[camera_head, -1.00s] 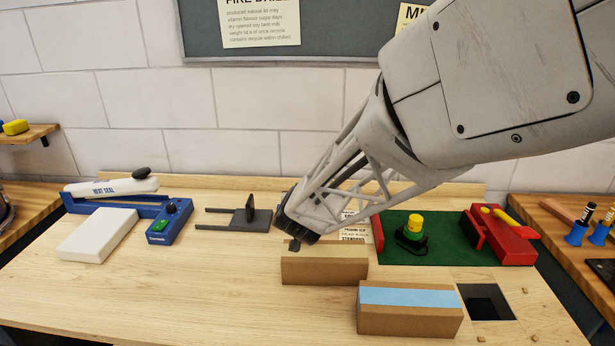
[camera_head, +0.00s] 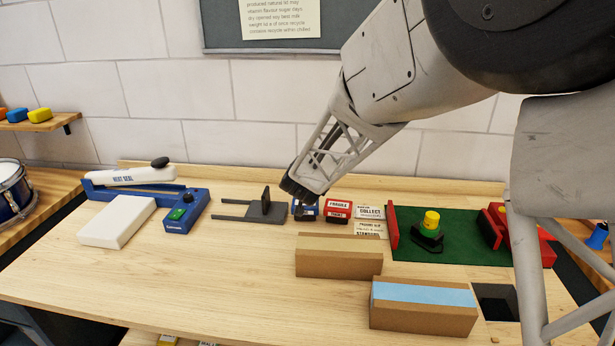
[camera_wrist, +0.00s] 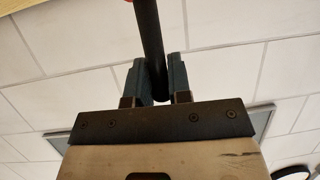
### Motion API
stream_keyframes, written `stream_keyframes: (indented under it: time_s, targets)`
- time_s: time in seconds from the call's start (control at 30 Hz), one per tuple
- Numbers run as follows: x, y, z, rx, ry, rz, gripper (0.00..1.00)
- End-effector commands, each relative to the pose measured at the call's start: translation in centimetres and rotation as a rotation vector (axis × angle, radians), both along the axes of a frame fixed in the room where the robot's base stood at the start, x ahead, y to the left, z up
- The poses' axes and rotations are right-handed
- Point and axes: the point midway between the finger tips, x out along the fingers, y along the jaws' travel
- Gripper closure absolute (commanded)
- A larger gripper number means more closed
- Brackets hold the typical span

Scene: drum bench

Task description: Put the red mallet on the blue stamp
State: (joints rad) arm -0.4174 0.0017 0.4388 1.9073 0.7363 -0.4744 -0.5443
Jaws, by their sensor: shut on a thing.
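My gripper (camera_head: 298,196) is over the back middle of the bench in the head view. In the wrist view my gripper (camera_wrist: 158,70) is shut on a dark round handle (camera_wrist: 150,35). A bit of red shows at the handle's far end, at the picture's top edge, fitting the red mallet; most of its head is out of view. In the head view I cannot make out the mallet. A small blue block (camera_head: 309,210), apparently the blue stamp, sits right beside or behind my fingertips, partly hidden. I cannot tell whether anything touches it.
A red block (camera_head: 338,211) labelled FRAGILE stands right of the blue one, with paper labels (camera_head: 370,213) beside it. A dark forked fixture (camera_head: 262,208) is left. Two cardboard boxes (camera_head: 338,262) (camera_head: 424,317) stand in front. A green mat (camera_head: 465,240) lies right. The front left bench is clear.

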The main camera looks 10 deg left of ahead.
Motion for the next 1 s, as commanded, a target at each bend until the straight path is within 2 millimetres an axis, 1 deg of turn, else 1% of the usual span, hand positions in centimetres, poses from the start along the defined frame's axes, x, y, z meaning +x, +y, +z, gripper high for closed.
stream_keyframes:
  time_s: [0.1,0.3,0.73,0.87,1.0]
  targets:
    - [1.5,0.5,-0.2,0.000,0.001,0.000,1.00]
    - [2.8,1.0,-0.3,0.001,0.000,0.000,1.00]
    - [3.0,1.1,-0.5,0.000,0.001,0.000,1.00]
    - [3.0,1.1,-1.4,-0.001,0.001,0.000,1.00]
    - [3.0,1.1,-2.9,-0.001,0.002,0.000,1.00]
